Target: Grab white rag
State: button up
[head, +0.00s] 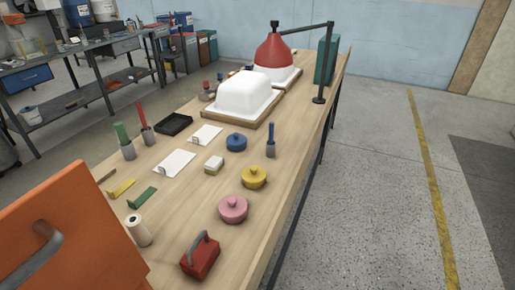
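No item is clearly a rag from this distance. On the wooden workbench (185,214), a small whitish folded-looking block (214,163) lies near the middle, possibly the white rag. Two flat white sheets, a nearer one (172,165) and a farther one (206,133), lie to its left and behind it, each with a small grey piece on its edge. I cannot tell whether the sheets are paper or cloth. My gripper is not in view.
Blue (236,142), yellow (254,177) and pink (233,208) lidded pots stand right of the block. A red handled block (201,258) and white roll (138,230) are nearer. A white tub shell (245,92) stands behind. An orange panel (80,240) blocks the lower left. Floor at right is clear.

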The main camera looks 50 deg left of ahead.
aim_at(212, 166)
jog(key=i, duration=2.45)
jog(key=u, duration=1.9)
jog(key=i, duration=0.15)
jog(key=u, duration=2.3)
jog(key=i, duration=0.75)
jog(key=u, duration=0.05)
